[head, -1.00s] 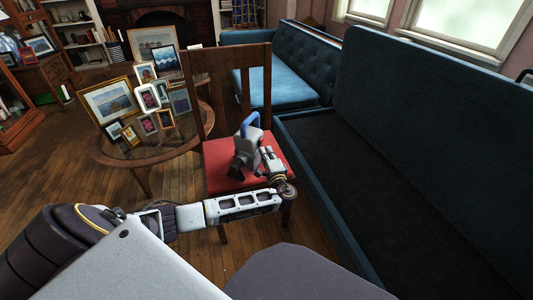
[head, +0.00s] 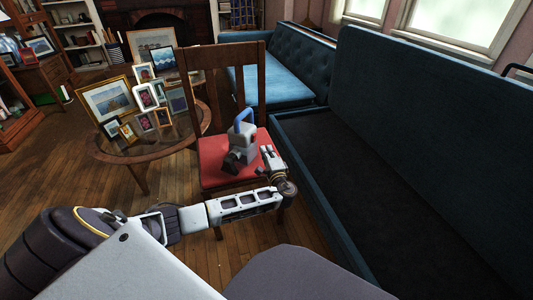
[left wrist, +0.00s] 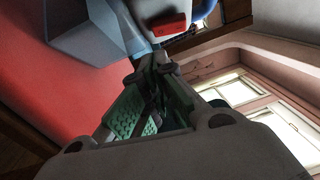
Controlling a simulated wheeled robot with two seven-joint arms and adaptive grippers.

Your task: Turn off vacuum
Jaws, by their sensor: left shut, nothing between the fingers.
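The vacuum (head: 241,147) is a small grey handheld unit with a blue handle and a dark nozzle. It stands on the red seat of a wooden chair (head: 211,153). A red patch on the side of its body faces my left gripper; in the left wrist view this is a red button (left wrist: 169,25) on the vacuum's grey body (left wrist: 92,32). My left gripper (head: 267,153) is just right of the vacuum, shut and empty. In the left wrist view its fingertips (left wrist: 155,64) are together, close below the button. I cannot tell whether they touch the vacuum. My right gripper is not in view.
A dark-blue sofa frame (head: 335,215) stands close to the right of the chair. A round glass-topped table (head: 110,157) with several picture frames is at the left. The chair back rises behind the vacuum. Wooden floor is open at the left.

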